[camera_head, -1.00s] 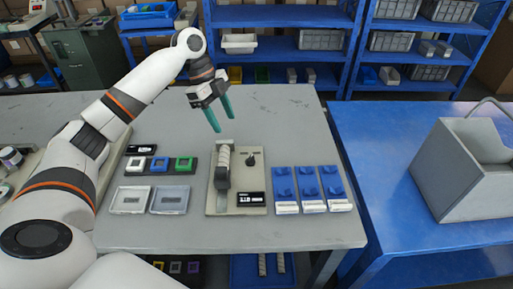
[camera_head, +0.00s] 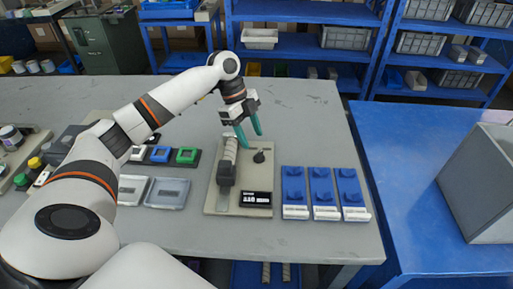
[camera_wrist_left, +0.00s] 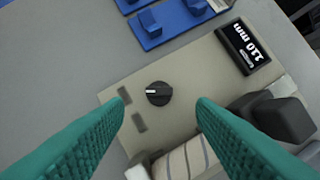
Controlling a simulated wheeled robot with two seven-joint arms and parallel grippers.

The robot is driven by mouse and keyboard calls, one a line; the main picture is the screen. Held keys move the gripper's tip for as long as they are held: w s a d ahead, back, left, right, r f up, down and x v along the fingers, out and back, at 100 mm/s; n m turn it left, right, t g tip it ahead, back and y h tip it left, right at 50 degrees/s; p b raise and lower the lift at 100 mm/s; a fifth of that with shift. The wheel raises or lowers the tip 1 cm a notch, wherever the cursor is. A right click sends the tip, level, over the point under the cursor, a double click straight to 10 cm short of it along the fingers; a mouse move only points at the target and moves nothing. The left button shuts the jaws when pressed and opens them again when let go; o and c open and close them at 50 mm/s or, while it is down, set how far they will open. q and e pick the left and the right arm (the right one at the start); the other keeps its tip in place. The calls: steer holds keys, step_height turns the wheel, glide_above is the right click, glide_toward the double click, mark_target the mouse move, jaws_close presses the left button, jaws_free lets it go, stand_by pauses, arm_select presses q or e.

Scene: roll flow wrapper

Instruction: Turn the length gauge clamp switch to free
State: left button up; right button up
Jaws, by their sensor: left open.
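The length gauge is a beige plate (camera_head: 233,206) on the grey table, with a dark-and-light slider column along its left side. Its clamp switch is a small black round knob (camera_head: 259,157) at the upper right of the plate. The wrist view shows the knob (camera_wrist_left: 159,93) with a white pointer mark toward the left. My right gripper is not seen.
Several blue blocks with white labels (camera_head: 325,213) lie right of the gauge. Grey trays (camera_head: 167,193) and coloured square frames (camera_head: 187,156) lie left of it. A blue table (camera_head: 420,170) with a grey bin (camera_head: 487,190) stands at the right.

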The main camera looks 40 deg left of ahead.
mark_target(258, 154)
arm_select(q)
steer(key=shift+x, duration=2.7)
steer(key=c, duration=1)
steer(key=shift+r+n+p, duration=0.2)
steer(key=shift+n+p, duration=0.1)
steer(key=shift+p, duration=0.5)
steer(key=n+t+p, duration=0.1)
steer(key=n+p, duration=0.2)
steer(key=p, duration=0.1)
steer(key=n+t+y+p, duration=0.1)
steer(key=n+p, duration=0.2)
steer(key=p, duration=0.2)
steer(key=n+t+p, duration=0.1)
steer(key=n+p, duration=0.2)
steer(key=p, duration=0.2)
steer(key=shift+s+d+r+y, duration=0.15)
steer(key=shift+s+d+y, duration=0.05)
steer(key=shift+s+y, duration=0.15)
steer(key=shift+f+n+t+y+p, duration=0.25)
steer(key=shift+n+t+p, duration=0.15)
steer(key=shift+n+p, duration=0.85)
steer(key=o, duration=1)
